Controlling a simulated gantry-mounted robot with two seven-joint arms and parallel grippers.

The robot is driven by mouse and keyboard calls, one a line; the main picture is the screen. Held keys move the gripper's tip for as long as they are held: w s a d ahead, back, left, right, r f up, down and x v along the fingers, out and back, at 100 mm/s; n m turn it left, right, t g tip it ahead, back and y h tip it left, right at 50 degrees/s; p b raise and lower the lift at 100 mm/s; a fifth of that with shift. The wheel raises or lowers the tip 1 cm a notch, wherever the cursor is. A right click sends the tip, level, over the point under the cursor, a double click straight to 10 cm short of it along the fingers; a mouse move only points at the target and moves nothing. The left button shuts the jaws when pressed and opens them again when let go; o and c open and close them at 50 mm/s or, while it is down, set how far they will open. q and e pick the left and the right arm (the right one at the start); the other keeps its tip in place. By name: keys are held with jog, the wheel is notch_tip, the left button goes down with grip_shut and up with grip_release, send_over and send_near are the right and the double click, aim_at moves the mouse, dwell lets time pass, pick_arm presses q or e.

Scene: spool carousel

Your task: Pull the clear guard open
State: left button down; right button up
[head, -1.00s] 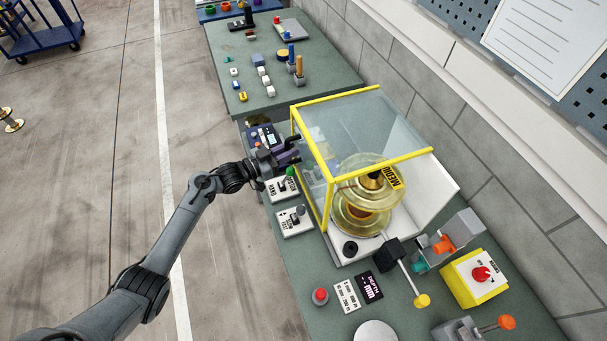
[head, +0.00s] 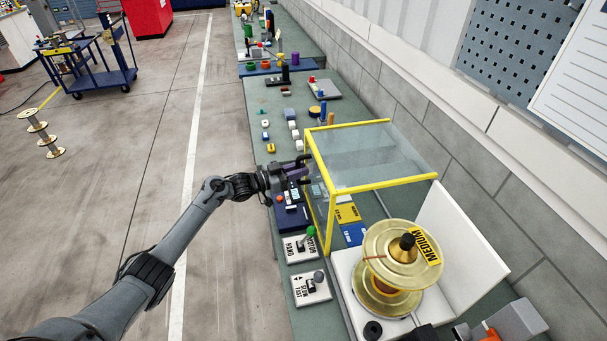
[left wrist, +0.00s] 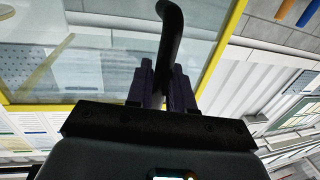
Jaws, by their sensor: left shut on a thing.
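The clear guard, a box of see-through panels with a yellow frame (head: 384,186), stands on the bench beyond the spool. The brass spool (head: 402,250) labelled MEDIUM sits uncovered on its white base (head: 345,268), nearer than the guard. My left gripper (head: 297,171) is at the guard's left side, shut on its dark handle. In the left wrist view, the purple-grey fingers (left wrist: 164,88) close around the curved black handle (left wrist: 172,28), in front of the clear panel. My right gripper is not in view.
A white upright panel (head: 458,240) stands right of the spool. Lever boxes (head: 300,248) and a dark control panel (head: 291,214) line the bench's left edge. Small coloured parts (head: 291,125) lie on the bench beyond the guard. A block wall borders the right.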

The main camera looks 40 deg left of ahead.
pick_arm(q)
jog(key=c, duration=1.2)
grip_release()
jog(key=shift+o, duration=0.2)
jog(key=shift+s, duration=0.1)
jog(key=v, duration=1)
jog(key=shift+s+a, duration=0.15)
jog(key=shift+s, duration=0.15)
